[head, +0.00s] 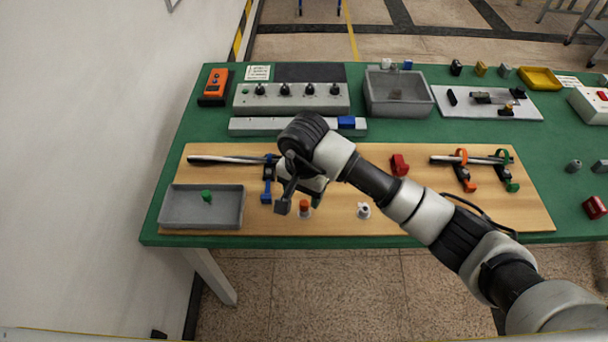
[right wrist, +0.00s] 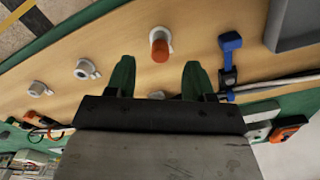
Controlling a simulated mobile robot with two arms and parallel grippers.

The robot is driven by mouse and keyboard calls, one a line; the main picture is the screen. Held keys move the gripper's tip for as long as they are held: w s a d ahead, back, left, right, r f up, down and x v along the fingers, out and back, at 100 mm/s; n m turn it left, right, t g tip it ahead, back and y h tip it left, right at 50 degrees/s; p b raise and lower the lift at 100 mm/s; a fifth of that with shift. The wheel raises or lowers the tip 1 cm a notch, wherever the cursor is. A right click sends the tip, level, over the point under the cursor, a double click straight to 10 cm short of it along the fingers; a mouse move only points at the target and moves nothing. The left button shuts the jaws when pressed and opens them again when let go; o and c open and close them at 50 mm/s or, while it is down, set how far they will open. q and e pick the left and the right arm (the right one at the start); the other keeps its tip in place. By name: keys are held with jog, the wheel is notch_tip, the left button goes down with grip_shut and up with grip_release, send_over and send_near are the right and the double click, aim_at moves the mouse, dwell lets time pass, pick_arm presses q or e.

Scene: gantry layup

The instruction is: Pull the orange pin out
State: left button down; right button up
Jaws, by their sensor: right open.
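The orange pin (head: 304,204) stands upright in a pale round holder near the front edge of the wooden board. In the right wrist view the orange pin (right wrist: 159,47) shows just ahead of the fingers, between their lines. My right gripper (head: 297,202) hangs over the board close to the pin, and in the right wrist view (right wrist: 160,75) its two green-looking fingers are apart with nothing between them. It looks clear of the pin; the exact height gap is hard to tell. My left gripper is not in view.
A grey tray (head: 175,216) with a green pin (head: 207,196) is at the board's left. A blue clamp (head: 267,192) stands close left of the gripper. Another pale holder (head: 363,210) is right of the pin. My arm covers part of the board.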

aim_at(304, 203)
jog(key=shift+f, duration=2.2)
jog(key=shift+r, duration=0.1)
grip_shut()
